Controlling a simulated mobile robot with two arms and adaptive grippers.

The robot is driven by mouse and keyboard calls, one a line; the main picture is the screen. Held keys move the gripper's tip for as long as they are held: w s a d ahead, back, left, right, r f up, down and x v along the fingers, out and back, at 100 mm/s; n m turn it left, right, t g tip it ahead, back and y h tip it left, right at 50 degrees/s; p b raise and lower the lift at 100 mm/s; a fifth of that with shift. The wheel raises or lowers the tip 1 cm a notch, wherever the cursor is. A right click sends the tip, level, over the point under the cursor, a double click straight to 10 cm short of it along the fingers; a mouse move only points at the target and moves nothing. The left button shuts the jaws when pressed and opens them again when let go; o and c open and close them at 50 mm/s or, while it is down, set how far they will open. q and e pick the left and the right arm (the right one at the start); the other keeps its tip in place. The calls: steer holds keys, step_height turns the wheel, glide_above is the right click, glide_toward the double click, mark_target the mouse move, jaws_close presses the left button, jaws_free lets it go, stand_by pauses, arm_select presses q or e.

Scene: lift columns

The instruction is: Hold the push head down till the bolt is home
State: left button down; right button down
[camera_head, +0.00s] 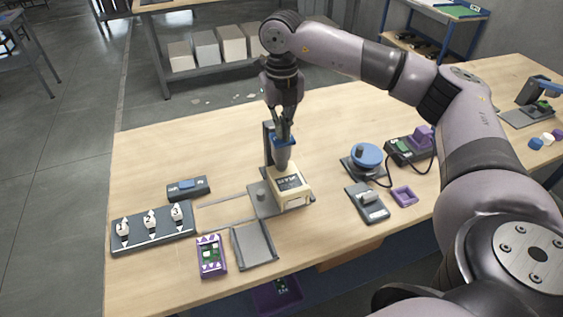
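The push head (284,142) is blue on top, with a grey tapered body below. It sits on a dark upright stand, above a beige block (292,190). The block rests on a grey base plate (262,207). My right gripper (284,133) points down right at the top of the push head and seems to touch it. Its fingers look close together, but whether they are shut is too small to tell. The bolt cannot be made out; the push head and block may hide it. My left gripper is not in view.
At left are a numbered switch panel (153,228), a blue-topped device (188,188) and a purple-framed box (211,257). A grey tray (254,244) lies in front. To the right are a blue round knob (367,155), a grey device (367,202) and a small purple tray (404,196).

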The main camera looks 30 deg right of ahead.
step_height(320, 180, up, 8)
steer(key=p, duration=0.4)
steer(key=shift+f+p, duration=0.15)
steer(key=shift+p, duration=0.25)
steer(key=shift+f, duration=0.1)
stand_by(0.4)
